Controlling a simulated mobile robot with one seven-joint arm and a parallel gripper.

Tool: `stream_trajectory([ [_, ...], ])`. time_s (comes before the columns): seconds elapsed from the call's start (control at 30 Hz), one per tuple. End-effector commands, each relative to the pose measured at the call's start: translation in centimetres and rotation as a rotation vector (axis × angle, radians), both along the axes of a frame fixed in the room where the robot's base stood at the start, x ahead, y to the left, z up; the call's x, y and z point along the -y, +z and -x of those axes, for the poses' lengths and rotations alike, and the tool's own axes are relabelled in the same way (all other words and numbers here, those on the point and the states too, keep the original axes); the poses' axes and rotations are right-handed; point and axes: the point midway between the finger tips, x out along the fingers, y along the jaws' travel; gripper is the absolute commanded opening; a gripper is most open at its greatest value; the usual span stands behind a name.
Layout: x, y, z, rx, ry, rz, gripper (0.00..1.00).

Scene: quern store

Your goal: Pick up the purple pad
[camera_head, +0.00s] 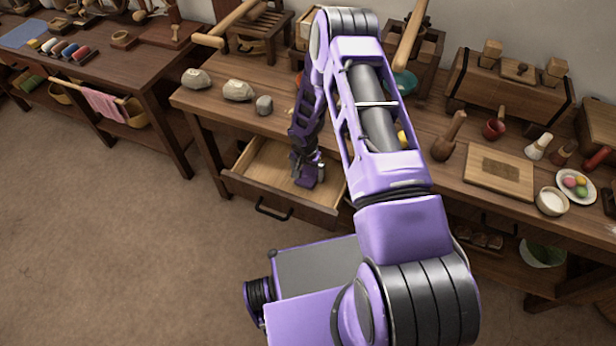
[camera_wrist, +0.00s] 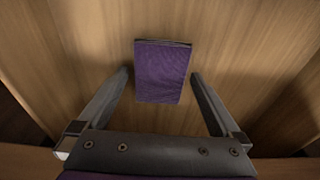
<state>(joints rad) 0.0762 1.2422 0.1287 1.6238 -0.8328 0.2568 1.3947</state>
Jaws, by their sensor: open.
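The purple pad (camera_wrist: 162,72) is a small upright-looking rectangle with a dark far edge, lying on the wooden drawer floor in the wrist view. My gripper (camera_wrist: 158,76) is open, with one finger on each side of the pad and a gap on both sides. The near part of the pad lies between the fingertips and its far part reaches past them. In the head view my gripper (camera_head: 307,180) is down inside the open drawer (camera_head: 262,183).
The drawer walls stand close around my gripper, and the workbench top (camera_head: 226,107) overhangs behind it. Several stones, including a pale one (camera_head: 238,90), lie on the bench. A wooden board (camera_head: 498,172) and a plate of coloured balls (camera_head: 576,186) stand at right. The floor in front is clear.

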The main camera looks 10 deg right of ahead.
Motion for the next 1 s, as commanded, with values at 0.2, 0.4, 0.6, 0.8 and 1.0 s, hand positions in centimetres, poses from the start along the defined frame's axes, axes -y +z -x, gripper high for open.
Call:
stream_trajectory([
  [0.2,0.0,-0.23,-0.01,0.0,0.001,0.0,1.0],
  [0.4,-0.01,-0.36,-0.01,0.0,0.001,0.0,1.0],
  [0.6,0.0,-0.32,0.0,0.0,0.001,0.0,1.0],
  [0.8,0.0,-0.32,0.0,0.0,0.001,0.0,0.82],
  [1.0,0.0,-0.32,0.0,0.0,0.001,0.0,0.46],
])
